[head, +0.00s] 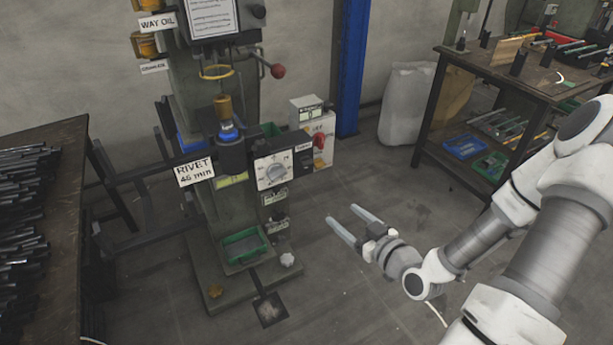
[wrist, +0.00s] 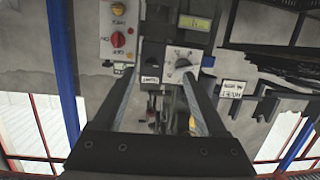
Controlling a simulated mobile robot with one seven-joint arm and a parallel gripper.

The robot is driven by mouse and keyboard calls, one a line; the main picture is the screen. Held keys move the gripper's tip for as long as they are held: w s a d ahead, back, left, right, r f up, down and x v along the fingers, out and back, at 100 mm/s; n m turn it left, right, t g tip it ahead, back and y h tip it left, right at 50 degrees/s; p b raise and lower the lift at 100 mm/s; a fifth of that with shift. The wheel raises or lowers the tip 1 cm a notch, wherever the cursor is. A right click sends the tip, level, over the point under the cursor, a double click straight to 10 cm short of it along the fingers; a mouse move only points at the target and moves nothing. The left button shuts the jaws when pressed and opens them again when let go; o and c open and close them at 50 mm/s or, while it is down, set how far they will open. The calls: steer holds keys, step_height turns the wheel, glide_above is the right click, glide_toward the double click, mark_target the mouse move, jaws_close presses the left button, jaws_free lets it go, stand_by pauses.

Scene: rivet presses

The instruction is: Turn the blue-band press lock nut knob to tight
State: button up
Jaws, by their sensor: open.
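The press (head: 215,110) stands left of centre in the head view, with a blue band or collar (head: 228,131) around its middle. The same knob (wrist: 182,64) shows upside down in the wrist view, near the tip of the right-hand finger. My gripper (head: 342,213) is open and empty, right of and apart from the press. Its two fingers also frame the wrist view (wrist: 160,78).
A box with a red knob (head: 319,140) stands right of the dial. A green tray (head: 245,246) and a white star knob (head: 287,259) sit low on the press. A loaded table (head: 85,180) is at left, a workbench (head: 480,75) at right.

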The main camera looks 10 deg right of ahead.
steer(key=r+m+t, duration=0.1)
steer(key=t, duration=0.2)
steer(key=b, duration=0.6)
glide_toward(309, 166)
steer(key=x, duration=0.8)
steer(key=shift+w+a, duration=0.1)
steer(key=shift+w, duration=0.15)
jaws_close()
